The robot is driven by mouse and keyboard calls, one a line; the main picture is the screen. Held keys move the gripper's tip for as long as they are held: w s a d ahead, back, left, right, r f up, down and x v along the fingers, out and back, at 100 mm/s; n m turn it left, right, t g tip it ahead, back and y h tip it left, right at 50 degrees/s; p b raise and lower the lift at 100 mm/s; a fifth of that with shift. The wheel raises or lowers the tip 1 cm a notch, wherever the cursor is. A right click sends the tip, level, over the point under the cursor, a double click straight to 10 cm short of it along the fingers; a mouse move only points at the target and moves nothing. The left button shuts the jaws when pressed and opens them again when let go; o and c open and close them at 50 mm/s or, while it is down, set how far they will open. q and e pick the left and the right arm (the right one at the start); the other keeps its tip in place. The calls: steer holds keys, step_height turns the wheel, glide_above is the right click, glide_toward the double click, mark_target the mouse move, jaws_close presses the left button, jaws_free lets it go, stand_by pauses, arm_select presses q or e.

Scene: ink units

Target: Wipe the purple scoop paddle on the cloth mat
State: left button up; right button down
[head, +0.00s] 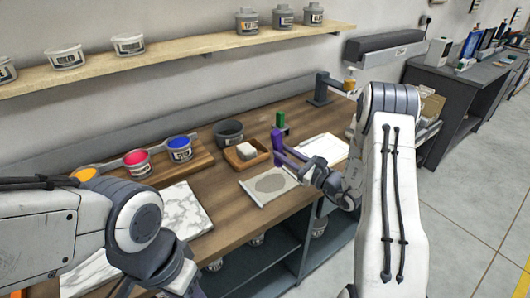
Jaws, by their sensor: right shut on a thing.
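The purple scoop paddle (277,142) stands roughly upright in the head view, just behind the cloth mat. My right gripper (284,157) is shut on it, reaching in from the right. The cloth mat (254,195) is pale, with a round grey patch in its middle, and lies near the table's front edge. The paddle's lower end is partly hidden by the gripper, so I cannot tell whether it touches anything. My left arm comes in from the left over the marble slab; its gripper is cut off at the bottom edge.
A wooden tray (235,161) with a white block and a dark bowl (229,132) stand behind the mat. Red (137,163) and blue (180,149) ink tubs sit left. A green-topped item (281,121) stands behind the paddle. White sheets (325,149) lie to the right.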

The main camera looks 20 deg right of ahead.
steer(key=shift+r+p, duration=0.5)
steer(key=shift+r, duration=0.5)
steer(key=shift+s, duration=0.1)
